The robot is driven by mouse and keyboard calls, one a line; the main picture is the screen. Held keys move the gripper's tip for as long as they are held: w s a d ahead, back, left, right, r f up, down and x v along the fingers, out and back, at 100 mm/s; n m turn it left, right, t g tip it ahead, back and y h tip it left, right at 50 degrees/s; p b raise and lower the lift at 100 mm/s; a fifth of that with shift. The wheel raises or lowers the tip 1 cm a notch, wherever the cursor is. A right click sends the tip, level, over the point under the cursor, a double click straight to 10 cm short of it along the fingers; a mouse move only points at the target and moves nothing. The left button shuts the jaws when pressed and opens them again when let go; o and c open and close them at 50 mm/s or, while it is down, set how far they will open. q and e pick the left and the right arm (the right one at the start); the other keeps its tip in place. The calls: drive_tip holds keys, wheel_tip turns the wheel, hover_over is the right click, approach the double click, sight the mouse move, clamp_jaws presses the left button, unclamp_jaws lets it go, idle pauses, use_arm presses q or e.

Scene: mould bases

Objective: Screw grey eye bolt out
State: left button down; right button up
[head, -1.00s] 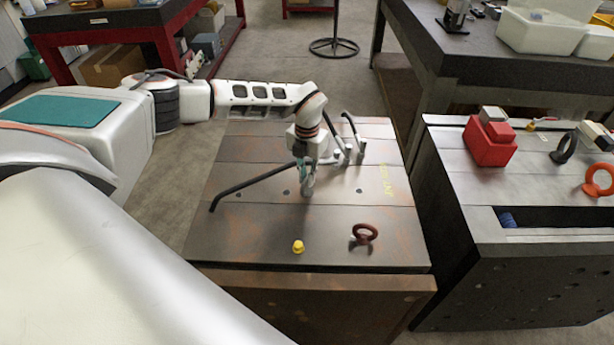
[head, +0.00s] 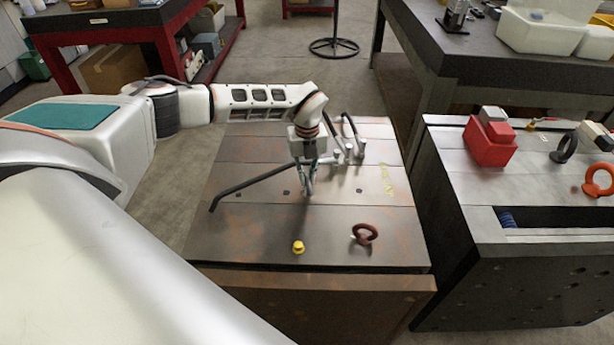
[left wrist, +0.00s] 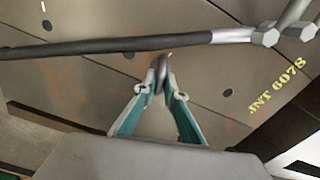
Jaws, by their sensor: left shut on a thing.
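My left gripper (head: 309,187) points down over the middle of the rusty mould base (head: 240,222). In the left wrist view its teal-sided fingers (left wrist: 163,88) are shut on the grey eye bolt (left wrist: 161,68), whose ring stands edge-on between the tips. In the head view the fingers mostly hide the bolt. I cannot tell how far its thread sits in the plate. My right gripper is not in view.
A long black-handled bar (head: 250,184) lies just beside the gripper, with more bars (head: 350,140) behind. A yellow plug (head: 298,247) and a brown eye bolt (head: 364,234) stand in front. Right, a second block carries a red box (head: 488,146) and an orange eye bolt (head: 598,180).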

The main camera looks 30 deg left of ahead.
use_arm(q)
drive_tip(key=shift+r, duration=3.05)
drive_tip(key=shift+d+r, duration=0.1)
